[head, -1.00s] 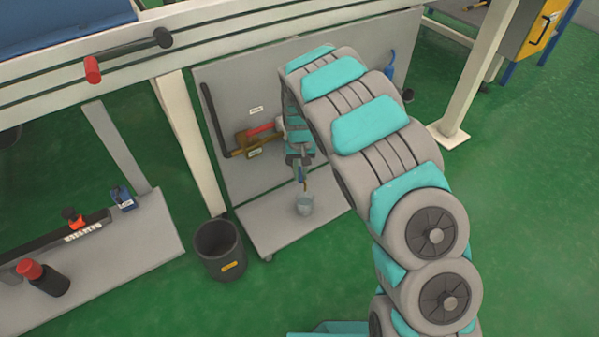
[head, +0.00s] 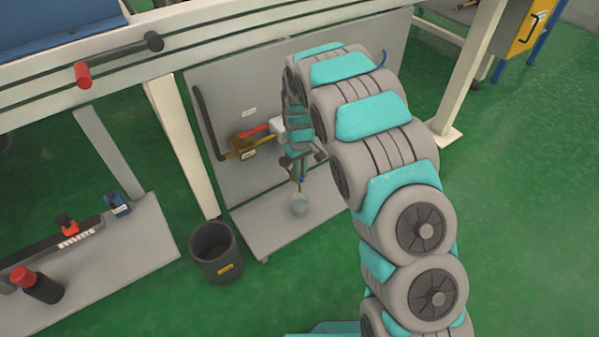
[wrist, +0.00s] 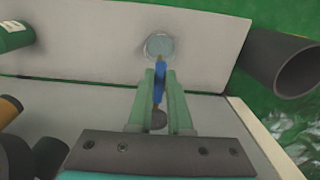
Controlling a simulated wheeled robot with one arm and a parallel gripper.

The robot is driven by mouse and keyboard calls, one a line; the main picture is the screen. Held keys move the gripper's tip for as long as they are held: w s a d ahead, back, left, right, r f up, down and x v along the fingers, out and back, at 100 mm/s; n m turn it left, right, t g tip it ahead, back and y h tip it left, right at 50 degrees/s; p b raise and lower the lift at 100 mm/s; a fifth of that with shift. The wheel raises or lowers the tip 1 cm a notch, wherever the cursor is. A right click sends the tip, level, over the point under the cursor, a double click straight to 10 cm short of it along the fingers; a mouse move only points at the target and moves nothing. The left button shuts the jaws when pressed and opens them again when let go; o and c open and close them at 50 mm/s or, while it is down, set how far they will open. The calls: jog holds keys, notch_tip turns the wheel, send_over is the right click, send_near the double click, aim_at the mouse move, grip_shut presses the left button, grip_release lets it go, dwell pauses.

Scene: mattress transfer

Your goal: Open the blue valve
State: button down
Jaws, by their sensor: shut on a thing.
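The blue valve's handle (wrist: 159,82) shows in the wrist view as a narrow blue strip between the two fingers of my gripper (wrist: 160,88). My gripper is shut on it. In the head view my gripper (head: 299,166) is low in front of the grey panel (head: 215,110), and a small bit of blue (head: 302,179) shows at its tip. The valve's body is mostly hidden by my fingers and arm. A small grey cup (head: 299,205) stands on the panel's base just below; it also shows in the wrist view (wrist: 159,46) beyond the fingertips.
A red handle (head: 256,130) and brass fittings (head: 243,146) are on the panel left of my gripper. A black bin (head: 216,252) stands on the floor at the base's left; its dark opening shows in the wrist view (wrist: 285,65). A beam crosses above.

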aim_at(301, 176)
dwell(0.3)
jog(key=c, duration=0.8)
grip_release()
jog(key=shift+c, duration=0.2)
notch_tip(301, 176, up, 8)
jog(key=shift+f, duration=0.25)
jog(key=shift+r, duration=0.15)
